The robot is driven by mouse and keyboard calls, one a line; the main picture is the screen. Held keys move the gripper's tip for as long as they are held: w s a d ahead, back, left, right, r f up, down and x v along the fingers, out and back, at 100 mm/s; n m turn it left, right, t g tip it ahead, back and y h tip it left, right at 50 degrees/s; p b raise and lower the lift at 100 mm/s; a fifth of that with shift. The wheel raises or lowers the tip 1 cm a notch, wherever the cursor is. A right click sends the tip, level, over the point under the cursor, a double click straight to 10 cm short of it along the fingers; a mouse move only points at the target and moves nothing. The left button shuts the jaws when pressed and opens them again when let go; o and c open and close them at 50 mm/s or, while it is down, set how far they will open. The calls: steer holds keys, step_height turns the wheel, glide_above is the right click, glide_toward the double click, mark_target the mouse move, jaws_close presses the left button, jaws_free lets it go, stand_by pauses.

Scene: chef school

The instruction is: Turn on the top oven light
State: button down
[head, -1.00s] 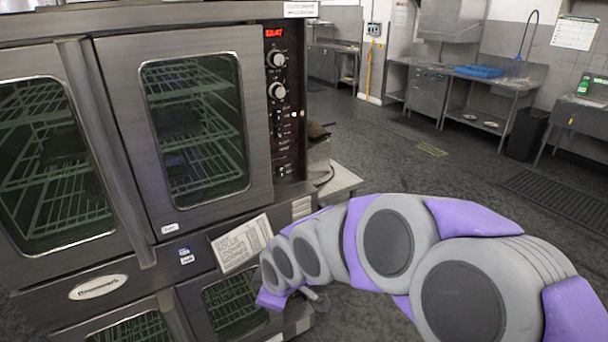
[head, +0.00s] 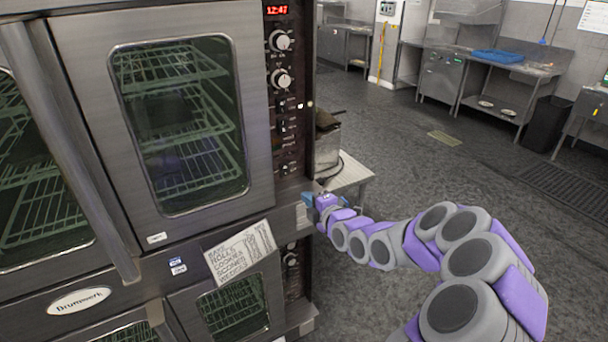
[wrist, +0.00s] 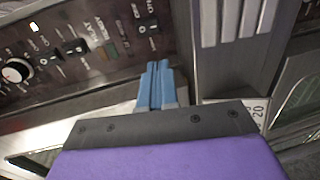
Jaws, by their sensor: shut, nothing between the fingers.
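The top oven (head: 80,60) stands at the left of the head view, its glass doors shut. Its dark control panel (head: 291,152) has a red lit display, two round knobs and small switches below. The wrist view shows this panel close and tilted, with a black rocker switch (wrist: 148,26), other switches (wrist: 75,46) and a knob (wrist: 15,71). The small labels are too blurred to read surely. My gripper (wrist: 159,66) has its blue fingers shut and empty, pointing toward the rocker switch, seemingly just short of it. In the head view my gripper (head: 309,198) is by the panel's lower end.
A lower oven (head: 240,305) sits below, with a paper sign (head: 240,250) at its top edge. A small table (head: 350,176) with a metal container (head: 327,150) stands right beside the oven. The floor to the right is open, with sinks and counters farther back.

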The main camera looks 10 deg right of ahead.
steer(key=shift+w+d, duration=0.3)
steer(key=shift+d, duration=0.05)
steer(key=shift+d, duration=0.15)
steer(key=shift+d, duration=0.1)
steer(key=b, duration=0.1)
glide_toward(286, 175)
steer(key=x, duration=0.6)
steer(key=shift+d+f, duration=0.1)
steer(key=shift+w+a, duration=0.3)
steer(key=shift+w, duration=0.2)
